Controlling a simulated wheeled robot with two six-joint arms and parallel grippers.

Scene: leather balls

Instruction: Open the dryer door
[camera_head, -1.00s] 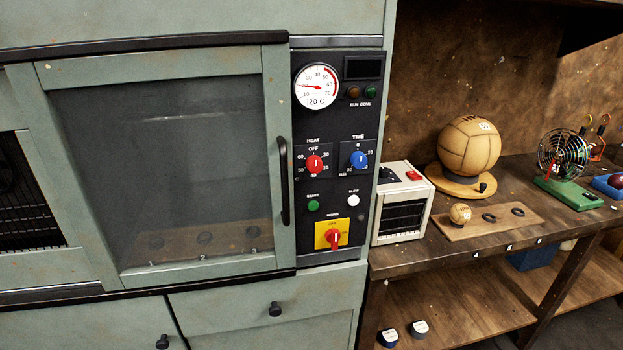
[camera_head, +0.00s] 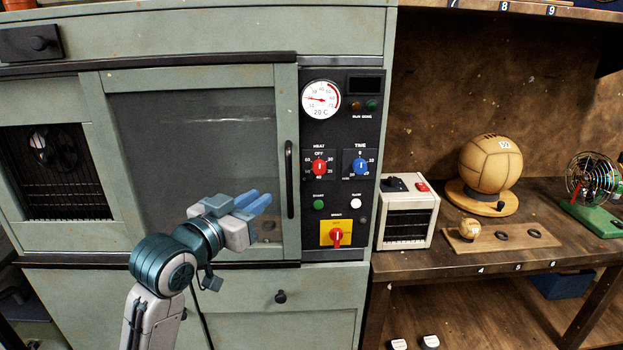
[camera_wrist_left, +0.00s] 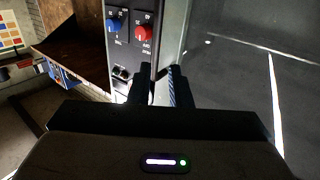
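The dryer door (camera_head: 287,110) is a grey-green framed door with a dark glass window, and it looks shut. Its black vertical handle (camera_head: 290,180) is on the right edge of the door. My left gripper (camera_head: 264,201) is in front of the lower right of the window, its blue fingers pointing right, left of the handle in the picture. In the left wrist view its two dark fingers (camera_wrist_left: 161,84) stand apart with a narrow gap, beside the control panel (camera_wrist_left: 130,50). Whether the handle lies between them is too dark to tell. My right gripper is not in view.
The control panel with gauge and knobs (camera_head: 340,140) is just right of the handle. A white heater box (camera_head: 408,215) and a leather ball (camera_head: 490,163) stand on the wooden bench (camera_head: 440,262) to the right. A drawer with a knob (camera_head: 280,297) is below the door.

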